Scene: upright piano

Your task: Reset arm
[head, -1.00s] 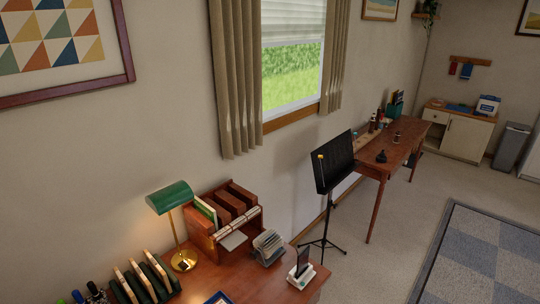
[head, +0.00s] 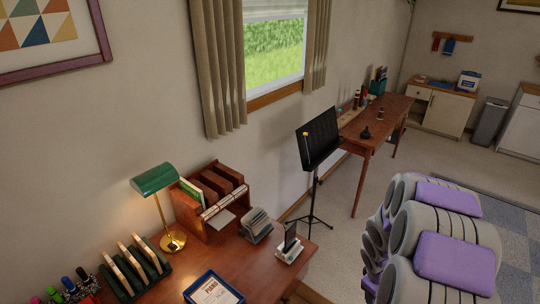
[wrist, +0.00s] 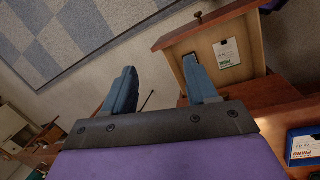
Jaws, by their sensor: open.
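My gripper (wrist: 159,66) shows in the wrist view with its two blue-grey fingers spread apart and nothing between them. Its right finger overlaps an open wooden drawer (wrist: 245,22) in the picture; I cannot tell whether they touch. A white and green card (wrist: 227,53) lies in the drawer, and a dark item beside it is partly hidden by the finger. In the head view my grey and purple arm (head: 455,262) is folded at the lower right, and the gripper itself is not visible there.
The wooden desk (head: 225,262) bears a green lamp (head: 156,180), a wooden organizer (head: 222,232), a file rack (head: 135,268) and a blue tray (head: 191,297) with a piano booklet. A black music stand (head: 318,140) stands behind it. Carpet floor (head: 340,262) lies open between stand and arm.

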